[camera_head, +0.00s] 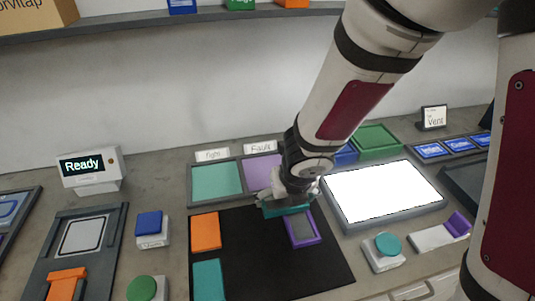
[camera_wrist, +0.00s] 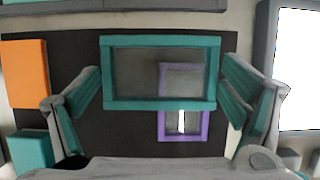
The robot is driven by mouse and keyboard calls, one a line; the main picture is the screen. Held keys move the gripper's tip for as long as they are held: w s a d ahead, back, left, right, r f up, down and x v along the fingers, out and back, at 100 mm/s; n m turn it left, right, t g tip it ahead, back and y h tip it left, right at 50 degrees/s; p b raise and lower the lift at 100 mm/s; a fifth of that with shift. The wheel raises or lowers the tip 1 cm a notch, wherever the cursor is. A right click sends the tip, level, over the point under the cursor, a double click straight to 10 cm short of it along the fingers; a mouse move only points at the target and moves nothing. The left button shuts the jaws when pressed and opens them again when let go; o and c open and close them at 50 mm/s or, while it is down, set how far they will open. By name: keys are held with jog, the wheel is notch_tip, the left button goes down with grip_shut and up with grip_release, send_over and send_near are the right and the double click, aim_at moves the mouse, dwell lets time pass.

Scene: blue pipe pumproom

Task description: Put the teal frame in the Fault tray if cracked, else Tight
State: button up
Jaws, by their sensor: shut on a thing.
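The teal frame (camera_wrist: 160,105) is a rectangle with a see-through greyish pane, held between the fingers of my gripper (camera_head: 287,203). It also shows in the head view (camera_head: 286,211), partly hidden by the gripper, above the black mat. I cannot make out a crack in its pane at this size. The Fault tray (camera_head: 262,155) has a purple floor and stands behind the gripper, partly hidden by my arm. The Tight tray (camera_head: 191,187), with a teal floor, is to its left. Both look empty where visible.
On the black mat (camera_head: 250,275) lie a purple frame (camera_head: 302,229), an orange block (camera_head: 206,232) and a teal block (camera_head: 209,280). A bright white light panel (camera_head: 383,191) is to the right. A teal-topped button (camera_head: 388,245) stands before it. A "Ready" display (camera_head: 88,166) stands left.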

jog(key=w+a+p, duration=0.1)
jog(key=w, duration=0.3)
jog(key=w+f+p, duration=0.1)
jog(key=w+p, duration=0.1)
jog(key=w, duration=0.3)
jog(key=w+a+p, duration=0.1)
jog(key=w, duration=0.3)
jog(key=shift+w+a+f, duration=0.15)
jog(key=shift+w+a, duration=0.05)
jog(key=shift+a, duration=0.15)
notch_tip(320, 180, down, 2)
jog(key=shift+s+p, duration=0.15)
jog(key=shift+p, duration=0.15)
jog(key=shift+f, duration=0.75)
jog(key=shift+f, duration=0.1)
jog(key=o, duration=1)
jog(key=shift+o, duration=0.2)
